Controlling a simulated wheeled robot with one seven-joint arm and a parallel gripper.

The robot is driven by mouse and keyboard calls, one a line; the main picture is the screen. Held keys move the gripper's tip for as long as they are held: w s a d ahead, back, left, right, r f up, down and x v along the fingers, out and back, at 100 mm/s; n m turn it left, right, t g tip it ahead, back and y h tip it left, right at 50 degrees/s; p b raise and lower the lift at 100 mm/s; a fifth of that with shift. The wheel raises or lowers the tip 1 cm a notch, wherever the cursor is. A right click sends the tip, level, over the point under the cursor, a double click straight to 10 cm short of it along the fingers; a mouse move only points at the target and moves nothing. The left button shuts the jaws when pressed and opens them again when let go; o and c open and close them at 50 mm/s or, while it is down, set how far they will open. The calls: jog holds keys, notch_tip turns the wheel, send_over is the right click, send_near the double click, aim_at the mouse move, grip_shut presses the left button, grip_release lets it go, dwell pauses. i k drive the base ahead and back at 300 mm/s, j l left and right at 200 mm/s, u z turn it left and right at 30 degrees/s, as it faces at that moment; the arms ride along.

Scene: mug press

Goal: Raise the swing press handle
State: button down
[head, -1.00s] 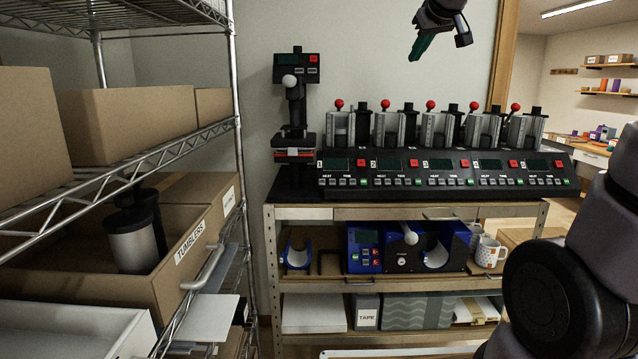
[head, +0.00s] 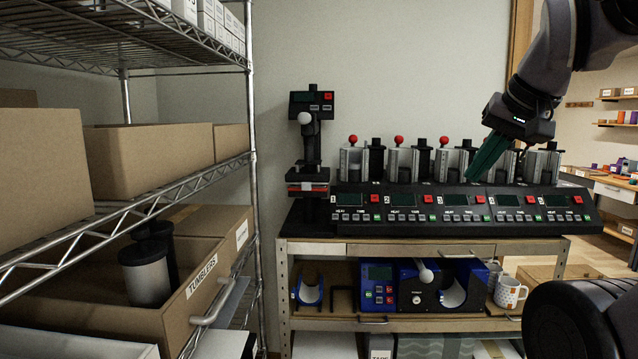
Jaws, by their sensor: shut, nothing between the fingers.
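The swing press (head: 314,155) stands at the left end of the upper shelf, in the head view. It is black with a control box (head: 311,100) on top, a white ball knob (head: 304,118) at the front of its column, and a red and grey plate section low down. My gripper (head: 476,174) is well to the right of it, in front of the row of presses. Its green fingers are together, empty, and point down and left. The gripper is apart from the swing press, and its arm comes from the upper right.
A row of presses with red ball knobs (head: 398,141) stands right of the swing press, partly behind my gripper. A blue mug press (head: 432,287) with a white knob and a mug (head: 508,292) are on the shelf below. A wire rack (head: 250,90) with boxes fills the left.

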aim_at(303, 118)
jog(key=l+u, duration=0.5)
jog(key=k+l+u, duration=0.1)
jog(key=l+u, duration=0.35)
jog(key=k+l, duration=0.05)
jog(key=l, duration=0.1)
